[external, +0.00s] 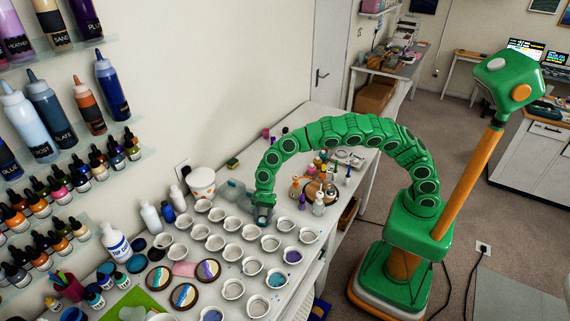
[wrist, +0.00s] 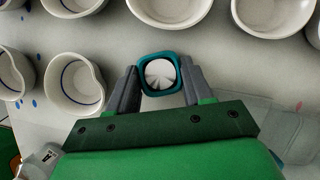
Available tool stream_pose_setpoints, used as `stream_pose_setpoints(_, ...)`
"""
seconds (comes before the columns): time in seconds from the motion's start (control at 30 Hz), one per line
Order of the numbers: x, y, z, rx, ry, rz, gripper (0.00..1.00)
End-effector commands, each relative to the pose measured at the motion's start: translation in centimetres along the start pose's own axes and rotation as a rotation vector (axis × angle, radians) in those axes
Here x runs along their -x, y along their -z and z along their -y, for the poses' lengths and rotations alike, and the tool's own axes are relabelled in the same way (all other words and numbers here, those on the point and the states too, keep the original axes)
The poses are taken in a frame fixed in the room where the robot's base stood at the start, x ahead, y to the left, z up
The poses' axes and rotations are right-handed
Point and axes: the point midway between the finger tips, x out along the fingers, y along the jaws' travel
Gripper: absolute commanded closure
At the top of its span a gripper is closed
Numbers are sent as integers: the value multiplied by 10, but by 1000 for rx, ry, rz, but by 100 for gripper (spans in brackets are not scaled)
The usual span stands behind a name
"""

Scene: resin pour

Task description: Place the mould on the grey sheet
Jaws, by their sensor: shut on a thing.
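My gripper (wrist: 158,84) is shut on a small teal, rounded-square piece with a white faceted inside, which looks like the mould (wrist: 144,76). It sits upright between the two grey fingers. In the external view my gripper (external: 263,213) reaches down at the back of the rows of white cups; the mould is too small to make out there. A clear flat shape (wrist: 285,128) shows at the right of the wrist view. I cannot tell whether either is the grey sheet.
Several white cups (external: 230,223) fill the bench in front of my gripper. A white tub (external: 201,180) and bottles (external: 151,217) stand along the wall. A round wooden tray (external: 333,192) with bottles lies to the right. A green mat (external: 152,301) is at the near left.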

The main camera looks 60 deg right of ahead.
Motion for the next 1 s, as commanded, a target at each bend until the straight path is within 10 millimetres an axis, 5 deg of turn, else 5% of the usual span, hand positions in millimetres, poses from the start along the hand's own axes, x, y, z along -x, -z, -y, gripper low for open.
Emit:
stream_pose_setpoints(0.23,-3,1,0,0,0,0,84)
stream_pose_setpoints(0.27,-3,1,0,0,0,0,45)
stream_pose_setpoints(0.4,-3,1,0,0,0,0,24)
stream_pose_setpoints(0.77,-1,0,0,0,1,0,24)
stream_pose_setpoints(1.0,17,0,0,0,2,1,24)
